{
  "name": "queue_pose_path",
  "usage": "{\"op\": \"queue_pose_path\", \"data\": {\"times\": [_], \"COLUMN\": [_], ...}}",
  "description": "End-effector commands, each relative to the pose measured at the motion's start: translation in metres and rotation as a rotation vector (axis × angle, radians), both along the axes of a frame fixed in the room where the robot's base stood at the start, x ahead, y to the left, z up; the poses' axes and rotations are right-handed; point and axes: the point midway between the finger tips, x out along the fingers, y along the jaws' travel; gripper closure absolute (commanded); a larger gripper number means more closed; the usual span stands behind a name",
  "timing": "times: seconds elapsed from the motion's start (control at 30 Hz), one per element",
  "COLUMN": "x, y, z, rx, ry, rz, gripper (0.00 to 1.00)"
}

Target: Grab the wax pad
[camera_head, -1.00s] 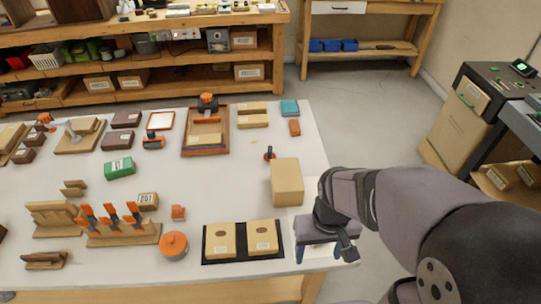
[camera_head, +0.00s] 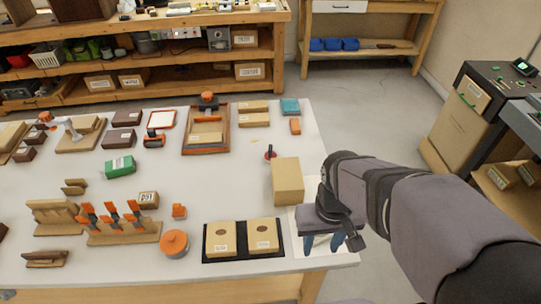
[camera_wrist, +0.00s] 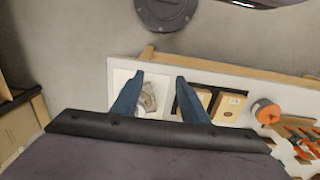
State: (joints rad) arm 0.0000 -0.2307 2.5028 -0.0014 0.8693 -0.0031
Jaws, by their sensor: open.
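My gripper (camera_head: 322,246) is open over the front right corner of the table. In the wrist view its two blue fingers (camera_wrist: 159,76) stand apart. A small greyish-tan pad-like object (camera_wrist: 149,96) shows between and beyond them, probably the wax pad. It lies on a white sheet (camera_wrist: 121,80), closer to the left finger in the picture. I cannot tell how far below the fingertips it is. In the head view the gripper and wrist hide this object, and part of the white sheet (camera_head: 299,222) shows beside them.
A black mat (camera_head: 243,255) with two tan blocks lies left of my gripper, and a tall tan box (camera_head: 287,181) stands behind it. An orange round tin (camera_head: 174,243) is farther left. The table's front edge is close to the gripper.

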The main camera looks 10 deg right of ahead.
Motion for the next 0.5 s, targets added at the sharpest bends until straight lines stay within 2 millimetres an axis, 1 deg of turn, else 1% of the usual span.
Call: {"op": "queue_pose_path", "data": {"times": [0.1, 0.17, 0.37, 0.47, 0.5], "x": [0.001, 0.009, 0.040, 0.061, 0.072], "y": [0.000, -0.002, -0.008, -0.011, -0.012], "z": [0.019, 0.013, 0.010, 0.008, 0.007], "rx": [0.000, -0.021, -0.099, -0.151, -0.177], "ry": [-0.006, 0.000, 0.000, 0.005, 0.007], "rz": [0.000, 0.064, 0.277, 0.410, 0.472], "gripper": [0.60, 0.60, 0.60, 0.60, 0.60]}}
